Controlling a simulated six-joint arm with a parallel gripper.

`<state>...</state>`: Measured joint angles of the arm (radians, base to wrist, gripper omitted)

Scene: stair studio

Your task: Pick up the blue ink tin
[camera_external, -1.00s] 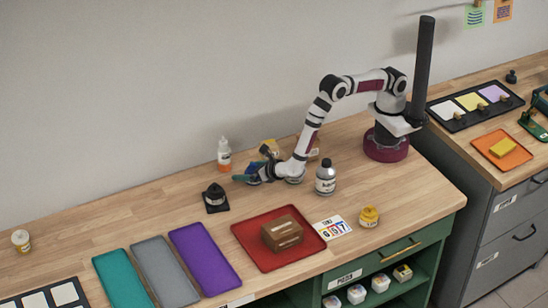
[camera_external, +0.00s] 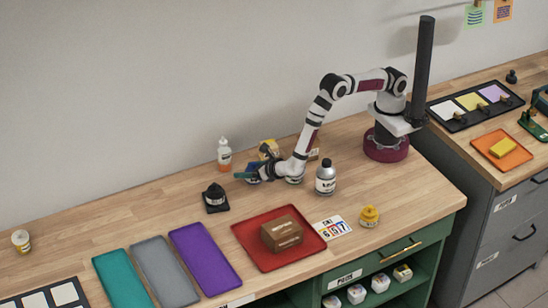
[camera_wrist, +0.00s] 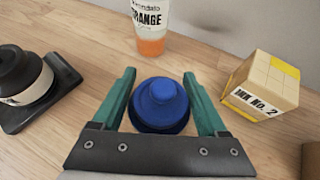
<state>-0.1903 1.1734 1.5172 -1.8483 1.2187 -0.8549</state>
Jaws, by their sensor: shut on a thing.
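The blue ink tin (camera_wrist: 160,105) shows in the wrist view as a round blue body with a domed cap. It sits between the two green fingers of my gripper (camera_wrist: 160,100), which is shut on it. In the external view my gripper (camera_external: 250,174) is low over the back of the bench, and the blue tin is mostly hidden by the fingers. I cannot tell whether the tin touches the bench.
An orange bottle (camera_wrist: 150,25) stands behind the gripper, a yellow-and-wood ink box (camera_wrist: 262,85) to its right, and a black bottle on a stand (camera_wrist: 28,82) to its left.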

